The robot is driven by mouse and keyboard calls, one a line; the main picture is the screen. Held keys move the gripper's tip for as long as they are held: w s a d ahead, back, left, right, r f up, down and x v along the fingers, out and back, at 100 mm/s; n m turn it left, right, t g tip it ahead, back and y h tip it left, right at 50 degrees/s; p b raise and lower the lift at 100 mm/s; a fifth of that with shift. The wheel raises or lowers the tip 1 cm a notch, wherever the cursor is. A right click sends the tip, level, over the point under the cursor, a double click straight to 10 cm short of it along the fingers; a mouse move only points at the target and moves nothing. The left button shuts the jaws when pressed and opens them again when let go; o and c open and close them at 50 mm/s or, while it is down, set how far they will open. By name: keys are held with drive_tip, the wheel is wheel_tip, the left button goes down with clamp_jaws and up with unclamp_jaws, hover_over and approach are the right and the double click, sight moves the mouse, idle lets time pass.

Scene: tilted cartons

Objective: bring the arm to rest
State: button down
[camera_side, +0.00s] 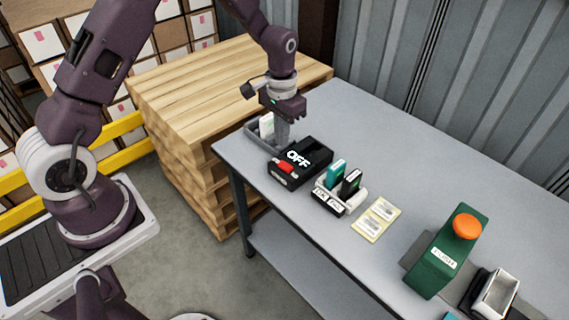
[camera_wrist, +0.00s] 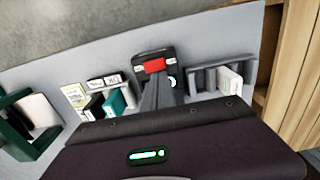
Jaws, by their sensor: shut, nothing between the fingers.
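My gripper (camera_side: 283,138) points down over the far left end of the grey table (camera_side: 345,115). It is shut and empty, and its fingertips are close to the black box (camera_side: 313,153) with the "OFF" label and red switch. I cannot tell whether they touch it. In the wrist view my gripper (camera_wrist: 158,80) is in front of the same black box (camera_wrist: 142,56), whose red switch (camera_wrist: 154,66) shows just above the fingers.
A grey rack (camera_side: 258,140) with a white item stands behind the gripper. To the right are a holder (camera_side: 353,200) with teal and black cartridges, a yellowish card (camera_side: 376,220) and a green stand (camera_side: 447,255) with an orange button. A wooden stack (camera_side: 190,90) stands left of the table.

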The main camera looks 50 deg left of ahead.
drive_tip(key=s+d+r+t, duration=0.1)
drive_tip(key=s+r, duration=0.4)
drive_tip(key=r, duration=0.5)
drive_tip(key=s+d+r+t, duration=0.2)
drive_tip(key=s+r, duration=0.4)
drive_tip(key=r, duration=0.4)
drive_tip(key=s+d+r+t, duration=0.1)
drive_tip(key=s+r, duration=0.3)
drive_tip(key=s, duration=1.2)
drive_tip(key=shift+d+r+t, duration=0.2)
drive_tip(key=shift+t, duration=0.6)
drive_tip(key=shift+s, duration=0.1)
